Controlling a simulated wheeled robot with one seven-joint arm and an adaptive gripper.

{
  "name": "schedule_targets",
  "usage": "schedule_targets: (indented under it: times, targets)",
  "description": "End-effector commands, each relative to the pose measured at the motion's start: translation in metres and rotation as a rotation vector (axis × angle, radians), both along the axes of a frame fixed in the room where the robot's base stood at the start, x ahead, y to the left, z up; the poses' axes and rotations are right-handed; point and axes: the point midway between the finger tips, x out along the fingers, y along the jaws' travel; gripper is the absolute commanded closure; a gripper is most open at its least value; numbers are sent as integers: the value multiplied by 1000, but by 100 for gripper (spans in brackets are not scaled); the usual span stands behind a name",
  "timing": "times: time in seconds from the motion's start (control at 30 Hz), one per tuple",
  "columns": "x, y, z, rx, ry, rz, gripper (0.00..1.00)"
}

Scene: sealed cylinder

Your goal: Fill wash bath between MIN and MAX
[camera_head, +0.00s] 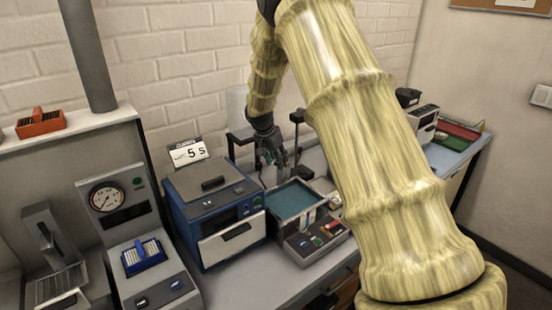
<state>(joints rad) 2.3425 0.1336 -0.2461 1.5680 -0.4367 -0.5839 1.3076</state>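The wash bath appears to be the open rectangular tank (291,200) with a teal inside, in the middle of the bench. No MIN or MAX mark can be read, and I cannot tell whether the teal is liquid or the tank floor. My gripper (272,158) points down just behind the bath's back left edge. Its fingers are small and dark, and I cannot tell whether they are open or hold anything.
A blue machine with a white drawer (232,244) stands left of the bath, with a sign reading 55 (188,152) behind it. A gauge unit (106,196) holding a blue rack is further left. Dark posts (297,130) rise behind the bath. My arm hides much of the right bench.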

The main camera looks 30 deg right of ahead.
Motion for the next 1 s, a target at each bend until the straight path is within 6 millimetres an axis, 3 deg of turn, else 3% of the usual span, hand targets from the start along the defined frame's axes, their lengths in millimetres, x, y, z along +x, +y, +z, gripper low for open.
schedule_targets:
  times: [0.03,0.23,0.53,1.0]
  targets:
    - [0,0,0,0,0,0,65]
    - [0,0,0,0,0,0,100]
    - [1,0,-1,-2,2,-26,100]
    - [13,2,0,-2,0,-269,100]
